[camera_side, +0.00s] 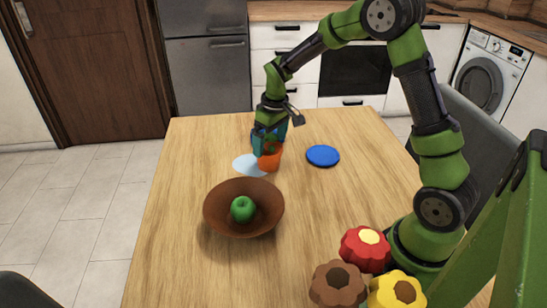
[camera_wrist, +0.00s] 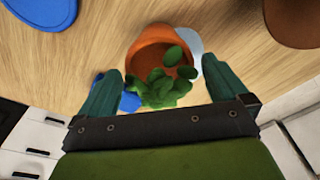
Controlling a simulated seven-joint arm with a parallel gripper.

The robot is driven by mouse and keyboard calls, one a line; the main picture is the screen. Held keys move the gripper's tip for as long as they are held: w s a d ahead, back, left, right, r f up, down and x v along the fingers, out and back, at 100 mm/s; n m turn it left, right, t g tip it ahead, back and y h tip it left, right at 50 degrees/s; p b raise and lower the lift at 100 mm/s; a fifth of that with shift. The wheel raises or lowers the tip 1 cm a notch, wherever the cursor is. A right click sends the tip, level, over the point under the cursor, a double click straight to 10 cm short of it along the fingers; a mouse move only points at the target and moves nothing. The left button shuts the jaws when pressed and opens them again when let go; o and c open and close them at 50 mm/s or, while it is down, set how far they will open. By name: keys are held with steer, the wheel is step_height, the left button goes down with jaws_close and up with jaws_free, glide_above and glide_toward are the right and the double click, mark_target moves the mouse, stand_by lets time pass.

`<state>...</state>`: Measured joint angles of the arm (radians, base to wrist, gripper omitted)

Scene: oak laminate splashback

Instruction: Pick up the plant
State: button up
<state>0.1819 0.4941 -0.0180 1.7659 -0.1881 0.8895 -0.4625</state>
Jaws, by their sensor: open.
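The plant (camera_wrist: 166,86) has green leaves in an orange pot (camera_wrist: 150,48). In the side view, the orange pot (camera_side: 270,160) sits towards the far part of the wooden table, partly hidden by my gripper (camera_side: 268,140). In the wrist view, my gripper (camera_wrist: 174,92) is open, with one teal finger on each side of the leaves. The leaves lie between the fingers and the pot is beyond the fingertips. I cannot tell whether a finger touches the plant.
A light blue flat patch (camera_side: 247,165) lies beside the pot. A blue disc (camera_side: 323,155) lies to the right. A brown bowl (camera_side: 226,217) with a green apple (camera_side: 242,209) stands nearer. Flower-shaped red (camera_side: 364,250), brown (camera_side: 338,285) and yellow (camera_side: 396,290) things sit by my base.

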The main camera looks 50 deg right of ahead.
steer(key=f, duration=0.1)
steer(key=w+f, duration=0.1)
steer(key=f, duration=0.1)
steer(key=shift+f, duration=0.25)
steer(key=c, duration=1)
steer(key=shift+r, duration=0.15)
steer(key=shift+c, duration=0.2)
